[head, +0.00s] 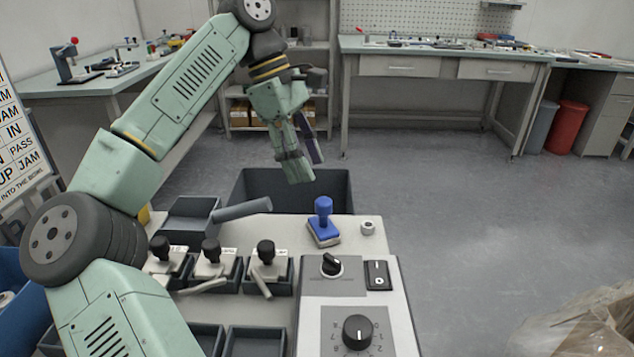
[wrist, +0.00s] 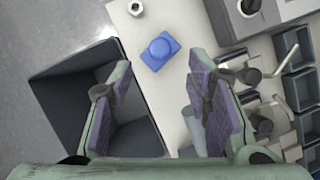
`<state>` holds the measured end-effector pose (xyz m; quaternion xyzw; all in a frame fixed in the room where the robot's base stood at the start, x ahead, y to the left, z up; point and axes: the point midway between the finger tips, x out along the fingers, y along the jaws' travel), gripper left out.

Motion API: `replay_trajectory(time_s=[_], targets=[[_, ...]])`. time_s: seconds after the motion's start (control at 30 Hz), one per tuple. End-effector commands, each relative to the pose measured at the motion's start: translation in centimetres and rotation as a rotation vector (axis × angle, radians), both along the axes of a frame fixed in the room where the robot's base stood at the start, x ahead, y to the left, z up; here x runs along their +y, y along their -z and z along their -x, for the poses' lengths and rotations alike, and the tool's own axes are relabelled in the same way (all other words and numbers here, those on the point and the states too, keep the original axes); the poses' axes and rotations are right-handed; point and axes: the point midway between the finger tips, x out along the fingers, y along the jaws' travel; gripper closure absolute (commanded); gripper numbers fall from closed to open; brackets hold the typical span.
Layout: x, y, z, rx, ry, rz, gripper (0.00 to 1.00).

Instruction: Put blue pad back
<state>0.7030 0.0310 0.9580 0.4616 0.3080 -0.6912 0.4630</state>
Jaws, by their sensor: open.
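The blue pad (head: 324,228) is a blue stamp-like piece with an upright knob handle on a flat base. It stands on the light work surface, behind the grey control box. In the wrist view the blue pad (wrist: 160,51) shows from above, ahead of the jaws and between their lines. My gripper (head: 303,172) is open and empty, raised above the dark bin behind the pad. In the wrist view my gripper (wrist: 158,75) shows its two purple-lined fingers wide apart, not touching the pad.
A dark open bin (head: 243,190) stands behind the work surface. A small light nut (head: 368,228) sits right of the pad. Dark trays (head: 256,342) and several black-knobbed pieces (head: 211,250) stand left. A grey cylinder (head: 241,210) lies near the bin. The control box (head: 312,290) is in front.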

Motion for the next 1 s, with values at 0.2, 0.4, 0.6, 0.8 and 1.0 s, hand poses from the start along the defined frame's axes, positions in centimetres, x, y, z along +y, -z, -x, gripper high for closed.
replay_trajectory(time_s=[0.2, 0.4, 0.6, 0.8, 1.0], targets=[[1.0, -2.6, -0.4, -0.001, -0.002, -0.001, 0.55], [1.1, -2.9, -0.4, 0.000, 0.000, 0.001, 0.55], [1.1, -2.9, -0.4, 0.000, 0.000, 0.001, 0.55], [1.1, -2.9, -0.5, -0.001, 0.000, 0.000, 0.55], [1.1, -2.9, -0.4, -0.001, 0.000, 0.000, 0.55]])
